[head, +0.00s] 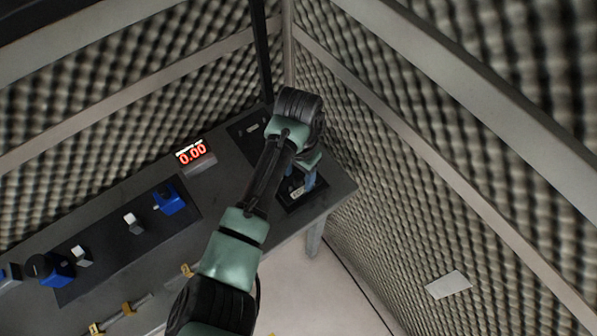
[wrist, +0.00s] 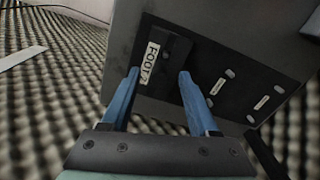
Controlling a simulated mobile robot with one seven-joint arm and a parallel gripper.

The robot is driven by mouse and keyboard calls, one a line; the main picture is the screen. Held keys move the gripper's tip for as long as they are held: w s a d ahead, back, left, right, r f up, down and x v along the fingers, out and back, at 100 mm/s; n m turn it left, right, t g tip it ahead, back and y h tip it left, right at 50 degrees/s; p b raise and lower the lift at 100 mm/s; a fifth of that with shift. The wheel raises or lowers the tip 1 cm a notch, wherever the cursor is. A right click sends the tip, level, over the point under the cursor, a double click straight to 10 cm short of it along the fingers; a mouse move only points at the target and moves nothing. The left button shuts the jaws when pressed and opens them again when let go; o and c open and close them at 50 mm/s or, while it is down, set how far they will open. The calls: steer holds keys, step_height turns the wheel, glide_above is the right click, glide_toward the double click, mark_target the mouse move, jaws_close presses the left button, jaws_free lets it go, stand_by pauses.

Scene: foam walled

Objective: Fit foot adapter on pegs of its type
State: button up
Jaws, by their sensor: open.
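A dark block that looks like the foot adapter (wrist: 175,52) sits on a dark board (wrist: 235,98) at the table's end in the wrist view. A white label beginning "FOOT" shows at its left side; I cannot tell whether it is on the block or the board. My gripper (wrist: 158,74) is open, its blue fingers on either side of the label and block; contact is unclear. Two small labels with pairs of light pegs or holes show farther right on the board. In the head view my gripper (head: 300,182) is low over the table's right end, and my arm hides much of the board.
A red display (head: 192,152) reads 0.00 at the back of the table. A dark mat (head: 110,262) to the left carries blue fixtures (head: 168,200) and small white blocks (head: 132,222). Foam walls (head: 440,170) stand close behind and right of the table's end.

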mark_target(298, 177)
step_height(298, 177, up, 13)
stand_by(0.4)
stand_by(0.4)
